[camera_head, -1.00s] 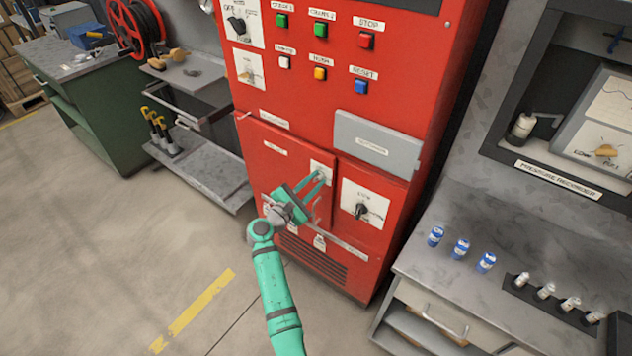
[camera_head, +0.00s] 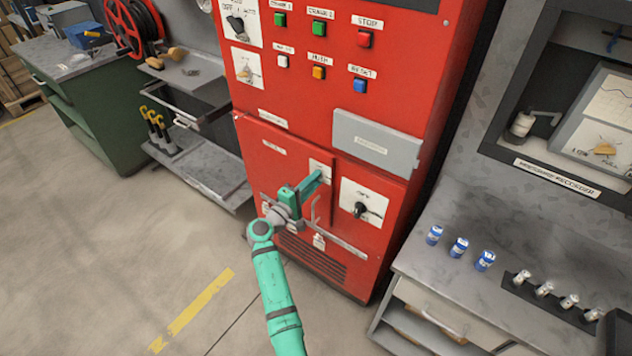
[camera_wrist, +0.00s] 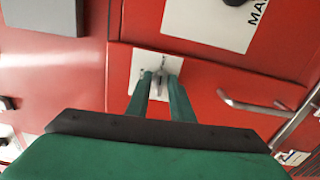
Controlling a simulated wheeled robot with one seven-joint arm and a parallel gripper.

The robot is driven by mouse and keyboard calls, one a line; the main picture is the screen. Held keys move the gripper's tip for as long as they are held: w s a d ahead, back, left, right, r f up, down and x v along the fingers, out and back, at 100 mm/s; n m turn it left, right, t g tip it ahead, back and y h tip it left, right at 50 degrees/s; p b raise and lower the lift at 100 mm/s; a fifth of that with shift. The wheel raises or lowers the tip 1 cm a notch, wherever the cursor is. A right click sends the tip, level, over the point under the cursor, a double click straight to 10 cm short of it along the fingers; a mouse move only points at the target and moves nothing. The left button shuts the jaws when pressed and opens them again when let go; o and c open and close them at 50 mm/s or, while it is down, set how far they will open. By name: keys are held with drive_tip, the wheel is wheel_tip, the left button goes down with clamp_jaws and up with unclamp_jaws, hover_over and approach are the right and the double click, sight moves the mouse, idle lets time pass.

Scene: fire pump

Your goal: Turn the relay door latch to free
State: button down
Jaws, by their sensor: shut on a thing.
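The relay door (camera_head: 275,165) is a red panel low on the red cabinet, and it looks closed. The latch (camera_wrist: 158,82) is a small grey knob on a white plate (camera_wrist: 140,62) at the door's edge. In the wrist view my gripper (camera_wrist: 160,76) has its two green fingers on either side of the latch, shut on it. In the head view my gripper (camera_head: 322,176) reaches the white plate (camera_head: 318,166) and hides the latch. The plate's markings are too small to read.
A door handle (camera_head: 315,210) sits just below the latch. A rotary switch (camera_head: 361,210) on a white plate is to the right. A grey box (camera_head: 376,142) juts out above. Open floor (camera_head: 90,230) lies to the left.

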drive_tip(key=shift+d+m, duration=0.2)
drive_tip(key=shift+m, duration=0.3)
drive_tip(key=c, duration=1.9)
unclamp_jaws()
drive_tip(key=shift+o, duration=0.2)
drive_tip(key=shift+a, duration=0.1)
drive_tip(key=shift+a, duration=0.1)
drive_tip(key=v, duration=1)
drive_tip(key=shift+s, duration=0.3)
drive_tip(key=shift+a, duration=0.1)
